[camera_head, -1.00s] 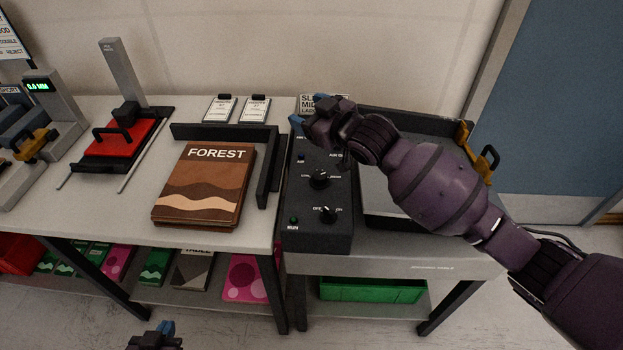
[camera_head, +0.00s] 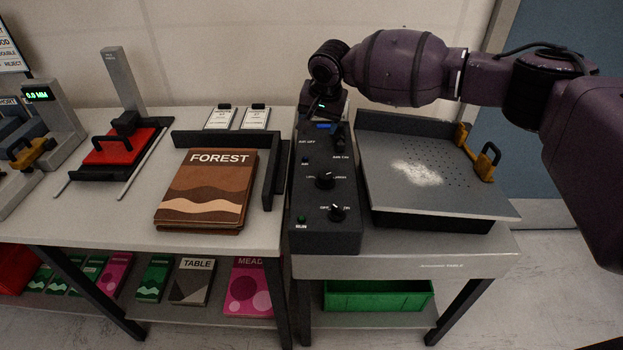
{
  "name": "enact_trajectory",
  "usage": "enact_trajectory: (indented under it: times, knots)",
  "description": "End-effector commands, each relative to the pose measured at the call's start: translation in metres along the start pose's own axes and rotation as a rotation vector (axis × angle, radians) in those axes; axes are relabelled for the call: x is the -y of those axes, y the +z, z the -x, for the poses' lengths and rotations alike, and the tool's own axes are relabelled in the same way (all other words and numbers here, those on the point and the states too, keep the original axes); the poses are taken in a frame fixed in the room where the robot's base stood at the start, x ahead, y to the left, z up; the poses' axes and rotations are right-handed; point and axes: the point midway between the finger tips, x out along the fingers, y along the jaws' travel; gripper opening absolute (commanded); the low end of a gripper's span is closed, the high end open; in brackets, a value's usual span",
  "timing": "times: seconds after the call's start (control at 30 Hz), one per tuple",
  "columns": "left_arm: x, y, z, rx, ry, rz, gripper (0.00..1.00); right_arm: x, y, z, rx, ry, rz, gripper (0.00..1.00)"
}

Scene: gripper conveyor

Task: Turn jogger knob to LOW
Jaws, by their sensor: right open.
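The dark control box (camera_head: 330,240) stands at the left of the jogger table. Its upper knob (camera_head: 325,180) is black with a pale mark and has small, blurred labels that look like LOW and HIGH. I cannot read its setting surely. A lower knob (camera_head: 337,212) sits below it with small labels at its sides. My right gripper (camera_head: 331,126) points down over the far end of the box, beyond both knobs and apart from them. It is open; its wrist partly hides the far end of the box. My left gripper is out of view.
The grey jogger tray (camera_head: 450,195), with a pale patch and yellow-and-black clamps (camera_head: 487,160), lies right of the box. A FOREST book stack (camera_head: 207,190) and a black corner fence (camera_head: 273,170) stand left. A green bin (camera_head: 375,297) is below.

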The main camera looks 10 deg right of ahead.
Motion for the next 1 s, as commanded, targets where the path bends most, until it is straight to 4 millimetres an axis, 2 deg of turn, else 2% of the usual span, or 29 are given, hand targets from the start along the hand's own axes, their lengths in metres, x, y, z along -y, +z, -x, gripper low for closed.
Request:
enact_trajectory:
  times: [0.03,0.1,0.2,0.33,0.5,0.63,1.0]
  knots:
    - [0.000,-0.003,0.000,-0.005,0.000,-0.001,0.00,-0.014,0.004,-0.006,0.047,0.052,-0.105,0.65]
    - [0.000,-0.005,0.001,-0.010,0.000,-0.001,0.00,-0.026,0.012,-0.010,0.109,0.117,-0.258,0.65]
    - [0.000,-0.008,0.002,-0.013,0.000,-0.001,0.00,-0.035,0.021,-0.008,0.169,0.188,-0.441,0.65]
    - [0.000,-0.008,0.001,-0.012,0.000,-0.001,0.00,-0.040,0.029,-0.005,0.187,0.251,-0.586,0.65]
    - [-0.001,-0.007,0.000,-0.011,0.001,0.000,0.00,-0.042,0.030,-0.007,0.177,0.267,-0.660,0.65]
    - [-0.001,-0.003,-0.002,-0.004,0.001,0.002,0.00,-0.044,0.032,-0.017,0.176,0.270,-0.666,0.65]
    - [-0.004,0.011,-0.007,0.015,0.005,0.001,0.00,-0.055,0.048,-0.076,0.178,0.270,-0.663,0.65]
